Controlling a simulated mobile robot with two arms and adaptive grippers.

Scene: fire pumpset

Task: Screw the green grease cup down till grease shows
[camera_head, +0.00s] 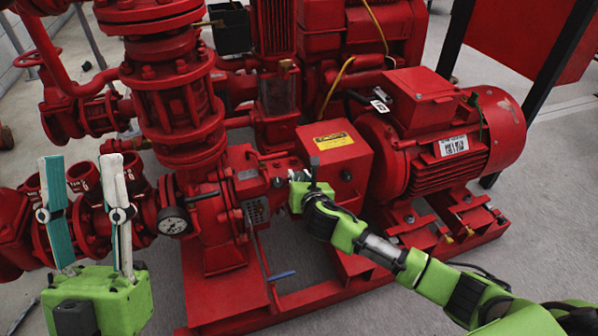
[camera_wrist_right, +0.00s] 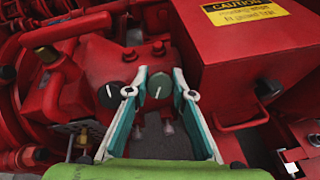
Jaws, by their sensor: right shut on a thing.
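The green grease cup (camera_wrist_right: 158,88) is a dark green round cap with a white line on its face, on the red pump housing in the right wrist view. My right gripper (camera_wrist_right: 161,80) is around it, one finger on each side, shut on it. In the head view my right gripper (camera_head: 298,178) is at the pump's bearing housing (camera_head: 262,175) and hides the cup. I see no grease around the cup. My left gripper (camera_head: 82,164) is open and empty at the left, its fingers upright and apart.
A black cap (camera_wrist_right: 110,94) with a white mark sits left of the cup. A red box with a yellow caution label (camera_head: 333,140) stands close right of my right gripper. A red motor (camera_head: 450,135) is further right. A pressure gauge (camera_head: 173,222) is at the pump's left.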

